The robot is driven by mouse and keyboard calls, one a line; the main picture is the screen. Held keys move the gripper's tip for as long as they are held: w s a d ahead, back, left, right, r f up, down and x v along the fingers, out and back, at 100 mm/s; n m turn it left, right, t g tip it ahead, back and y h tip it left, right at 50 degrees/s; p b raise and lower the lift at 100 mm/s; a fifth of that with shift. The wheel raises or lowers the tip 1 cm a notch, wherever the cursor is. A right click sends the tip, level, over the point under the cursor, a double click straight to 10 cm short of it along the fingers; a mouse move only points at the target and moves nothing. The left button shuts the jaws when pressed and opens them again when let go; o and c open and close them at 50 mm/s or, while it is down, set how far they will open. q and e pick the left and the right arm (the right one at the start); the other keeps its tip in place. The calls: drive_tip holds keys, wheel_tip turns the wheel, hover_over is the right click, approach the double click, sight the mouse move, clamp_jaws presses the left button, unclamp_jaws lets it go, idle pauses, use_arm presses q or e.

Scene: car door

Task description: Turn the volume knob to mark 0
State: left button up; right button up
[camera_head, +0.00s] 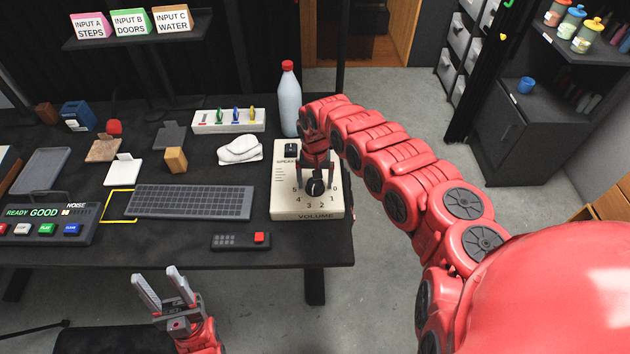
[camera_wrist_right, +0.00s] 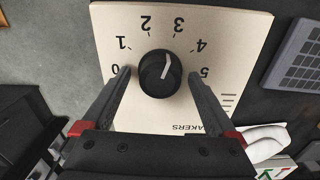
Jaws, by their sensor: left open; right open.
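The black volume knob (camera_head: 315,187) sits on a cream speaker box (camera_head: 281,208) at the table's right end. The right wrist view shows the knob (camera_wrist_right: 158,84) with its white pointer line toward about mark 3 on the 0-to-5 scale. My right gripper (camera_head: 315,170) is over the box. In the right wrist view my right gripper's fingers (camera_wrist_right: 159,76) are open, one on each side of the knob, with gaps between. Whether the tips touch the panel is unclear. My left gripper (camera_head: 156,277) is open and empty in front of the table's near edge.
A bottle with a red cap (camera_head: 289,100) stands behind the box. A keyboard (camera_head: 190,201), a remote with a red button (camera_head: 240,241) and a white switch panel (camera_head: 229,121) lie to the left. Open floor (camera_head: 390,270) is right of the table.

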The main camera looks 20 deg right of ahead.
drive_tip(key=c, duration=1.4)
drive_tip(key=shift+o, duration=0.2)
drive_tip(key=shift+n, duration=0.4)
drive_tip(key=n, duration=0.4)
drive_tip(key=shift+f+n, duration=0.1)
drive_tip(key=shift+n, duration=0.3)
drive_tip(key=n+b, duration=0.1)
drive_tip(key=n, duration=0.9)
drive_tip(key=shift+n+b, duration=0.85)
drive_tip(key=shift+n, duration=2.15)
